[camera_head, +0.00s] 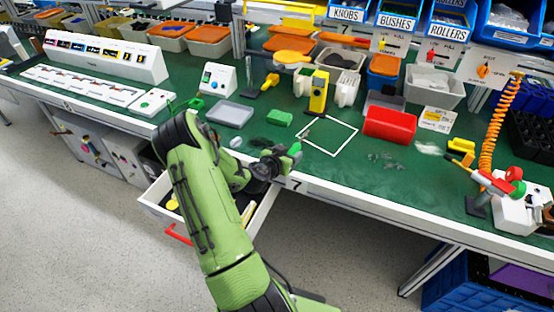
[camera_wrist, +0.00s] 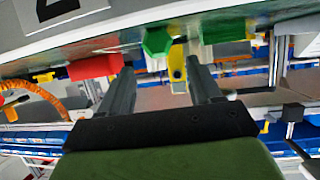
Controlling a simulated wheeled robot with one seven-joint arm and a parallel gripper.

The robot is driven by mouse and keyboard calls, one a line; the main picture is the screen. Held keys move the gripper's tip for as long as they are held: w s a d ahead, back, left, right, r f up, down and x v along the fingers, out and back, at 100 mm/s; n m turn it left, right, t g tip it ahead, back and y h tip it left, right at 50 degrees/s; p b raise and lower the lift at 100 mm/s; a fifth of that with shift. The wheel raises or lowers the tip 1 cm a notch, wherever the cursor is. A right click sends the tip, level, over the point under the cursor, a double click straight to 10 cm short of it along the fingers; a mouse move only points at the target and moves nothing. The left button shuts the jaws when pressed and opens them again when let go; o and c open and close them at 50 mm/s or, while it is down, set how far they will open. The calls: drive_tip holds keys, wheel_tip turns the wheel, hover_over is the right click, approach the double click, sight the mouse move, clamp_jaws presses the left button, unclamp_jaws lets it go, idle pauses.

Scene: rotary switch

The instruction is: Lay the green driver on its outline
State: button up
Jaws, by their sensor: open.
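A green piece with a hexagonal end (camera_wrist: 157,40), which looks like the driver's handle, shows just past my fingertips in the wrist view. In the head view the green handle (camera_head: 295,148) is at the table's front edge, right beside my gripper (camera_head: 282,160), with a thin shaft seeming to point away from me. A white square outline (camera_head: 345,150) is drawn on the green table top, just right of the handle. My gripper also shows in the wrist view (camera_wrist: 158,68), fingers apart and nothing between them. I cannot tell whether a finger touches the handle.
A green block (camera_head: 279,118) lies behind the handle. A yellow upright device (camera_head: 318,92) stands behind the outline, and a red bin (camera_head: 390,124) to its right. An open drawer (camera_head: 262,212) with a red handle juts out below my arm. The outline's inside looks mostly clear.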

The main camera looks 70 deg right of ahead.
drive_tip(key=v, duration=1)
drive_tip(key=shift+a+b, duration=0.3)
drive_tip(key=shift+b, duration=0.15)
drive_tip(key=shift+r, duration=0.1)
drive_tip(key=w+a+r+n+t+y, duration=0.35)
drive_tip(key=w+a, duration=0.25)
drive_tip(key=a, duration=0.5)
drive_tip(key=w+a+r+n+t+y, duration=0.35)
drive_tip(key=w+a+r+y, duration=0.2)
drive_tip(key=a, duration=0.55)
drive_tip(key=a+r+n+y, duration=0.1)
drive_tip(key=a+r+n, duration=0.1)
drive_tip(key=a, duration=0.3)
drive_tip(key=a+r+n+y, duration=0.1)
drive_tip(key=a+r+n, duration=0.1)
drive_tip(key=a+n, duration=0.2)
drive_tip(key=s+a, duration=0.1)
drive_tip(key=a, duration=0.1)
drive_tip(key=shift+a+r+n+t, duration=0.25)
drive_tip(key=shift+a+n+t, duration=0.05)
drive_tip(key=shift+t, duration=0.1)
drive_tip(key=s+a+r+n, duration=0.1)
drive_tip(key=s+a+n, duration=0.1)
drive_tip(key=s+a+r+n+y, duration=0.1)
drive_tip(key=s+a+n, duration=0.1)
drive_tip(key=a, duration=0.1)
drive_tip(key=s+a+r+n+y, duration=0.1)
drive_tip(key=s+a+n, duration=0.1)
drive_tip(key=shift+a+n, duration=0.2)
drive_tip(key=shift+n, duration=0.2)
